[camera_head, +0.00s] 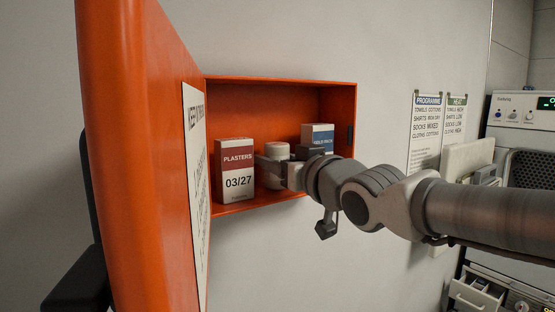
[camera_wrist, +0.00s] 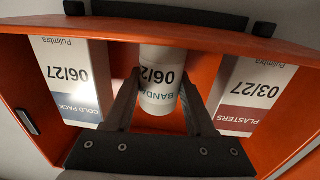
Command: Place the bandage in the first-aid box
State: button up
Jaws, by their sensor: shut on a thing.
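The bandage (camera_head: 277,151) is a white cylinder between the red-labelled plasters box and the blue-labelled cold pack, inside the orange first-aid box (camera_head: 285,92). In the wrist view the bandage (camera_wrist: 162,72) appears upside down, with its printed label and 06/27 showing. My gripper (camera_head: 273,172) reaches into the box from the right and is shut on the bandage. In the wrist view one finger of my gripper (camera_wrist: 160,84) lies on each side of it. The bandage looks upright. Whether its base touches the box floor is hidden.
The plasters box (camera_head: 234,172) stands on the left and the cold pack (camera_head: 318,134) on the right, partly behind my gripper. The open orange door (camera_head: 125,150) fills the left. Wall notices (camera_head: 425,130) and a dryer (camera_head: 525,115) are on the right.

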jog(key=shift+f, duration=0.2)
jog(key=o, duration=1.3)
jog(key=shift+r, duration=0.15)
jog(key=shift+r, duration=0.15)
jog(key=b+v, duration=0.2)
jog(key=v, duration=1)
jog(key=shift+a+b, duration=0.1)
jog(key=shift+b, duration=0.2)
